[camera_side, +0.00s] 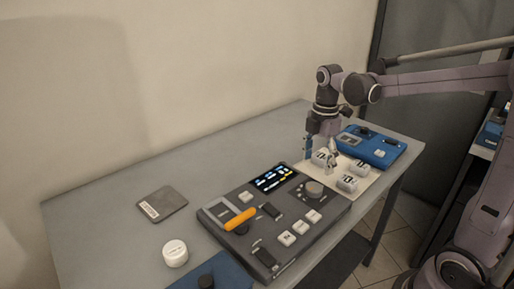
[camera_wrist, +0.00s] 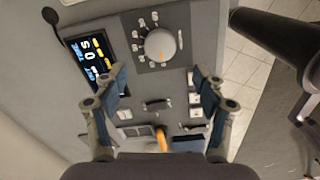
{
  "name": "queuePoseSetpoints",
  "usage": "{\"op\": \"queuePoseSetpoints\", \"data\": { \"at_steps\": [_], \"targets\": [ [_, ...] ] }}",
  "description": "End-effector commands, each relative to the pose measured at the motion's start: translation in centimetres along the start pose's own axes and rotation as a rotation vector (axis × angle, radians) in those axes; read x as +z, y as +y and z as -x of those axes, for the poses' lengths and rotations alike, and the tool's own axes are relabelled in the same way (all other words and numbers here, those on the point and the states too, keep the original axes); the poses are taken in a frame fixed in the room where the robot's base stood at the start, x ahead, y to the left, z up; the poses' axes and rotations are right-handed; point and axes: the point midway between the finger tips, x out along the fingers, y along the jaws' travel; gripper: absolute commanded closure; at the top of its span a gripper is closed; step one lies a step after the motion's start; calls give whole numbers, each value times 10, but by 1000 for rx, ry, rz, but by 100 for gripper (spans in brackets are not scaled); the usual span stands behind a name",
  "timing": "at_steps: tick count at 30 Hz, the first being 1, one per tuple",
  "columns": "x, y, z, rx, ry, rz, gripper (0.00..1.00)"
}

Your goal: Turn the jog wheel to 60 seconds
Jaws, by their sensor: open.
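The jog wheel is a round grey-white knob (camera_side: 314,188) on the dark control panel (camera_side: 290,248). In the wrist view the knob (camera_wrist: 160,45) has a small orange mark on its lower part and small white labels around it. The lit display (camera_side: 272,178) is beside the knob; in the wrist view this display (camera_wrist: 90,57) shows a large digit that looks like 0, and an S. My gripper (camera_side: 320,157) is open and empty, above and behind the knob and apart from it. In the wrist view its two fingers (camera_wrist: 159,80) are spread, with the knob beyond their tips.
White labelled blocks (camera_side: 347,183) sit on a pale mat behind the panel. A blue device (camera_side: 372,146) stands at the far right. An orange handle (camera_side: 240,219) sticks up from the panel. A white round tin (camera_side: 175,253) and a dark flat plate (camera_side: 162,203) lie left.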

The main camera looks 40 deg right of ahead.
Motion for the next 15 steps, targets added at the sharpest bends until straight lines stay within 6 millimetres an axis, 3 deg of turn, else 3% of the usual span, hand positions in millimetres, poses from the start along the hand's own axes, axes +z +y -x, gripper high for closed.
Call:
{"op": "queuePoseSetpoints", "data": {
  "at_steps": [15],
  "targets": [
    [0, 1, -70, 2, 0, -1, 29]
  ]
}}
